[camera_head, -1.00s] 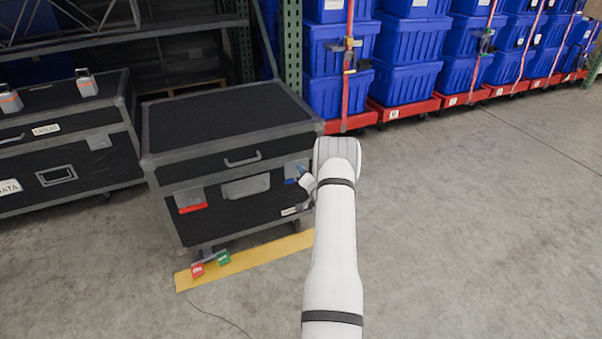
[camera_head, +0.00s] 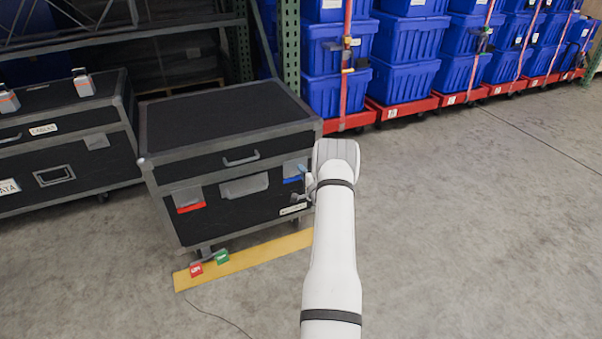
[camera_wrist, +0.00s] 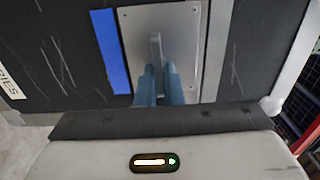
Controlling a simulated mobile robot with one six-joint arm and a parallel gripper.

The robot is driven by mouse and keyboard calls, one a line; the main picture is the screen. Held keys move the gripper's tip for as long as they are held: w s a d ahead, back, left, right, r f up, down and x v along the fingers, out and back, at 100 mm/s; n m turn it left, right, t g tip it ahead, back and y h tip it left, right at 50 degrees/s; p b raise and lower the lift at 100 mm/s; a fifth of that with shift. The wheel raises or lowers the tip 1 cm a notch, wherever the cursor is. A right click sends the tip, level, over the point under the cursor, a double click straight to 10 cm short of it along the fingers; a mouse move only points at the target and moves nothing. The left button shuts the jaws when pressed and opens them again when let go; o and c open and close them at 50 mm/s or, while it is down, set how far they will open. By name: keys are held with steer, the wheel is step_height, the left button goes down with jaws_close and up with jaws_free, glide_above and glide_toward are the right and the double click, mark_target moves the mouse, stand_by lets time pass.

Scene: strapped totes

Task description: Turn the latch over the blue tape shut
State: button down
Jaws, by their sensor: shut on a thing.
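The latch over the blue tape sits at the right of the black case's front. Its metal plate (camera_wrist: 188,30) fills the middle of the wrist view, with a raised grey handle (camera_wrist: 157,46) on it. The blue tape (camera_wrist: 110,50) runs beside the plate and also shows in the head view (camera_head: 293,180). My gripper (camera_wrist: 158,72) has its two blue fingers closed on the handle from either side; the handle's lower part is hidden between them. In the head view my gripper (camera_head: 308,176) is at the latch, partly hidden by my own wrist.
The black case (camera_head: 230,115) also has a left latch over red tape (camera_head: 191,207). A red and a green block (camera_head: 222,257) lie on a yellow floor strip (camera_head: 262,254). Another case (camera_head: 60,145) stands left, blue totes (camera_head: 405,45) behind. The floor at right is clear.

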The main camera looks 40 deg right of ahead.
steer(key=shift+w+a+f, duration=0.1)
steer(key=shift+a+f, duration=0.05)
steer(key=shift+a, duration=0.15)
steer(key=c, duration=1.7)
jaws_free()
steer(key=shift+c, duration=0.2)
steer(key=shift+o, duration=0.9)
steer(key=shift+d, duration=0.15)
steer(key=p+v, duration=0.2)
steer(key=v, duration=0.6)
steer(key=shift+p, duration=0.3)
steer(key=shift+w+d, duration=0.1)
